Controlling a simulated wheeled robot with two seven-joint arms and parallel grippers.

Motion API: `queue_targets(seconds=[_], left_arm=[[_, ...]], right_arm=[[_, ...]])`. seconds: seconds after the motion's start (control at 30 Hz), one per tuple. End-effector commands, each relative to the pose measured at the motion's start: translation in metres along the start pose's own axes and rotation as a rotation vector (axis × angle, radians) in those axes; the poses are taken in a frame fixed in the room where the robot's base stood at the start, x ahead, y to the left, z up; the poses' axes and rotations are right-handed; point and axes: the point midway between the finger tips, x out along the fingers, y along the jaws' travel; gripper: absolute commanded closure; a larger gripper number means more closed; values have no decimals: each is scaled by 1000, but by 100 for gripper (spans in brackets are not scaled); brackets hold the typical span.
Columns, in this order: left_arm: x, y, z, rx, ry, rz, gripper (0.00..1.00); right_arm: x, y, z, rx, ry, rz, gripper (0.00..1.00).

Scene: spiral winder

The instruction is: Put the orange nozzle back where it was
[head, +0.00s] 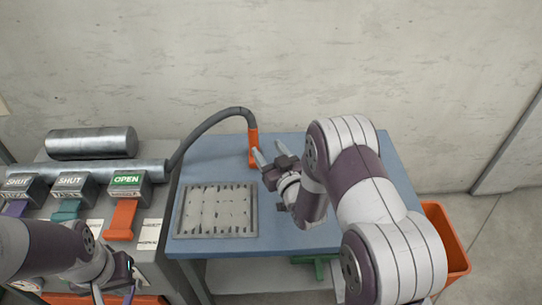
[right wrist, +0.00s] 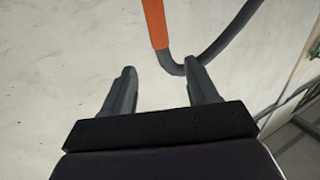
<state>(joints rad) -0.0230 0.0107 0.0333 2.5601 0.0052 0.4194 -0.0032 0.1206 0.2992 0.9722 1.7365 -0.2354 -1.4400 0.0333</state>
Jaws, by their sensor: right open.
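The orange nozzle (head: 253,146) hangs roughly upright at the end of a grey hose (head: 213,121), at the back of the blue table (head: 300,237). Its lower end is close to my right gripper, and I cannot tell if it touches the table. My right gripper (head: 270,153) is open, its fingers pointing towards the nozzle. In the right wrist view the nozzle (right wrist: 155,22) shows beyond the open, empty fingers (right wrist: 160,82), apart from them. My left gripper (head: 115,287) is low at the left, near the valve levers; its fingers are partly cut off by the frame.
A grey slotted tray (head: 254,212) lies on the table's left. Left of it stand a metal pipe (head: 110,172) and boxes marked SHUT, SHUT and OPEN (head: 128,181), with an orange lever (head: 122,220) under OPEN. An orange bin (head: 455,255) stands right of the table.

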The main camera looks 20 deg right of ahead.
Motion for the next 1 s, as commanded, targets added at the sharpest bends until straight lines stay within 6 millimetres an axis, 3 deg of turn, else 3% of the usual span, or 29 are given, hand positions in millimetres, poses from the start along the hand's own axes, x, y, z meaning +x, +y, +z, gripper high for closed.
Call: queue_targets(seconds=[0.17,0.27,0.33,0.37,0.5,0.6,0.7,0.8,1.0], left_arm=[[1,0,0,0,0,0,100],[1,0,0,0,0,0,100],[1,0,0,0,0,0,100],[1,0,0,0,0,0,100],[1,0,0,0,0,0,100],[1,0,0,0,0,0,100],[1,0,0,0,0,0,100],[1,0,0,0,0,0,100],[1,0,0,0,0,0,100]], right_arm=[[-13,0,0,-6,-55,5,41],[-15,-1,6,-17,-281,27,41],[-34,-4,12,-19,-515,50,41],[-49,-6,14,-15,-622,60,41],[-140,-23,16,19,-1073,83,41],[-200,-35,11,46,-1297,81,41],[-233,-42,6,61,-1416,75,41],[-243,-44,5,67,-1453,74,41],[-242,-44,6,67,-1453,74,41]])
